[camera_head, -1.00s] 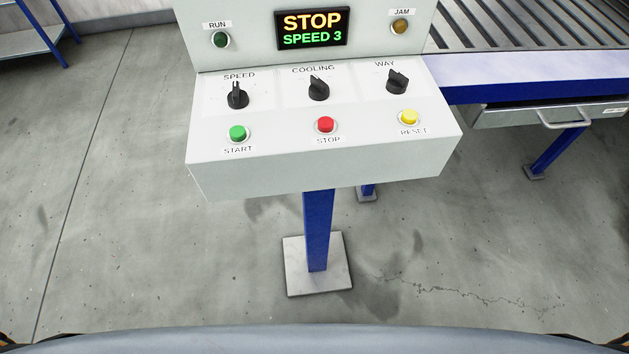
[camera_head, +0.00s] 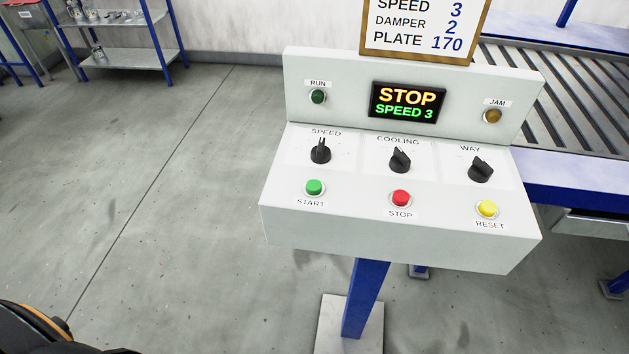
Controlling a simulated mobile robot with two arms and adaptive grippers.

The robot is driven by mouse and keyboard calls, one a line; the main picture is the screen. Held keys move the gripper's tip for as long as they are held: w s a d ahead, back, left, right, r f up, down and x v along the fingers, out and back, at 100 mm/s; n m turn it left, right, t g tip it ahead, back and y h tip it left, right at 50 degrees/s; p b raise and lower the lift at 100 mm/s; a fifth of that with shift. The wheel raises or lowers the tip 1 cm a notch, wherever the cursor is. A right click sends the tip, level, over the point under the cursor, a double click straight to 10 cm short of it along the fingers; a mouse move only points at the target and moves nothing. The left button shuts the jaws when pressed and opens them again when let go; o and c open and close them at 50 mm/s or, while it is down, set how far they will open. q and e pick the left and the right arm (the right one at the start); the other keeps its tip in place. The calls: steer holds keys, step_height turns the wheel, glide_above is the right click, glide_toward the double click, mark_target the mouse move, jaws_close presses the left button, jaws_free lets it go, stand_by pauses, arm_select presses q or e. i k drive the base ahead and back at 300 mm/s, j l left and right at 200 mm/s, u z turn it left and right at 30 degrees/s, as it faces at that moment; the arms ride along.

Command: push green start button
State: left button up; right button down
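The green start button (camera_head: 314,187) sits at the left of the lower row on a light grey control box (camera_head: 395,237). The red stop button (camera_head: 400,198) is in the middle and the yellow reset button (camera_head: 487,208) is on the right. The display (camera_head: 407,101) reads STOP and SPEED 3. The green run lamp (camera_head: 317,96) looks dark. Neither gripper shows in the head view. A dark part with an orange edge at the lower left belongs to my own body. Nothing covers the start button.
Three black knobs, speed (camera_head: 320,151), cooling (camera_head: 400,159) and way (camera_head: 480,169), stand behind the buttons. The box is on a blue post (camera_head: 364,297). A roller conveyor (camera_head: 560,110) is at the right. A shelf rack (camera_head: 122,50) is at the far left. The floor left of the box is open.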

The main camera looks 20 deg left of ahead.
mark_target(313, 186)
steer(key=i+l, duration=0.15)
steer(key=l, duration=0.2)
steer(key=i+l, duration=0.1)
steer(key=l, duration=0.25)
steer(key=i+l, duration=0.15)
steer(key=l, duration=0.2)
steer(key=i+l, duration=0.1)
steer(key=l, duration=0.25)
steer(key=i+l, duration=0.15)
steer(key=l, duration=0.2)
steer(key=u, duration=1.5)
